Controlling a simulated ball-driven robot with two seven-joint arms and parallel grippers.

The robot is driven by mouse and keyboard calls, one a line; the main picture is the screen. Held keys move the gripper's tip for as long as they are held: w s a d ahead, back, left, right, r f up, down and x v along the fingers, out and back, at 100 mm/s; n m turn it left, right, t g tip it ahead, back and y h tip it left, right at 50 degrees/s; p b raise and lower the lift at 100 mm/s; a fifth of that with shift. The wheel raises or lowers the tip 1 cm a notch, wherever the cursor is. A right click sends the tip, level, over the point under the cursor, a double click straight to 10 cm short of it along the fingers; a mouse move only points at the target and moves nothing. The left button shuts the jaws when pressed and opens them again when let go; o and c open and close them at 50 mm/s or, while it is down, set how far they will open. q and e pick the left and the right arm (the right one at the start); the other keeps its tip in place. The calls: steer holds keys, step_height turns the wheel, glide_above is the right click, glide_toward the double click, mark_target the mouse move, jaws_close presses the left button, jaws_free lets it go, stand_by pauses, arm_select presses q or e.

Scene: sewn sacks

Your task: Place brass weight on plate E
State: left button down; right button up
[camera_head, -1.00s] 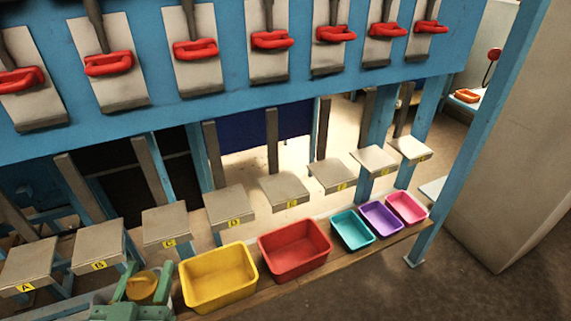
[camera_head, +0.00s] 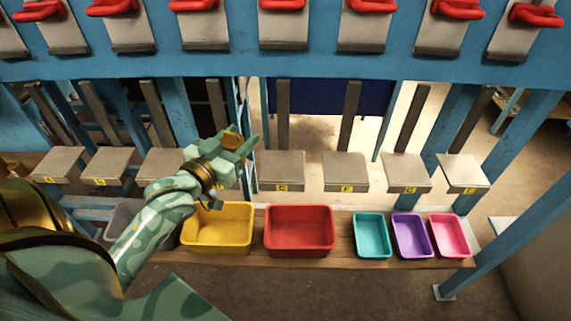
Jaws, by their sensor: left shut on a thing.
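My left gripper (camera_head: 242,143) reaches in from the left, above the yellow bin and in front of plate D. It is shut on the brass weight (camera_head: 232,130), of which only a small brass-coloured part shows between the green fingers. Plate E (camera_head: 281,165) is a flat grey plate with a yellow label on its front edge, empty, just right of the gripper. The gripper and weight are apart from it in the picture. My right gripper is not in view.
Other grey plates stand in the row, including plate A (camera_head: 58,163) and plate F (camera_head: 345,167). Below are a yellow bin (camera_head: 218,243), a red bin (camera_head: 299,243) and teal, purple and pink bins. Red handles hang on a blue beam (camera_head: 320,66) above.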

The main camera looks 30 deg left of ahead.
mark_target(283, 138)
arm_select(q)
steer(key=shift+w+a+r, duration=0.2)
steer(key=shift+a+r, duration=0.4)
steer(key=shift+a, duration=0.25)
steer(key=w+d+f+b, duration=0.1)
steer(key=w+f+b, duration=0.1)
steer(key=w+f, duration=0.1)
steer(key=w+d+f+b, duration=0.2)
steer(key=w, duration=0.3)
steer(key=w+d+f+b, duration=0.1)
steer(key=w+f, duration=0.2)
steer(key=w, duration=0.1)
steer(key=shift+w+d+f+b, duration=0.25)
steer(key=shift+d+f+b, duration=0.05)
steer(key=shift+f+b, duration=0.1)
steer(key=shift+w+d+f, duration=0.1)
steer(key=shift+f, duration=0.1)
steer(key=f+b, duration=0.2)
steer(key=f, duration=0.1)
steer(key=shift+w+d+f, duration=0.1)
steer(key=shift+w+f, duration=0.1)
steer(key=shift+f, duration=0.1)
steer(key=shift+r, duration=0.15)
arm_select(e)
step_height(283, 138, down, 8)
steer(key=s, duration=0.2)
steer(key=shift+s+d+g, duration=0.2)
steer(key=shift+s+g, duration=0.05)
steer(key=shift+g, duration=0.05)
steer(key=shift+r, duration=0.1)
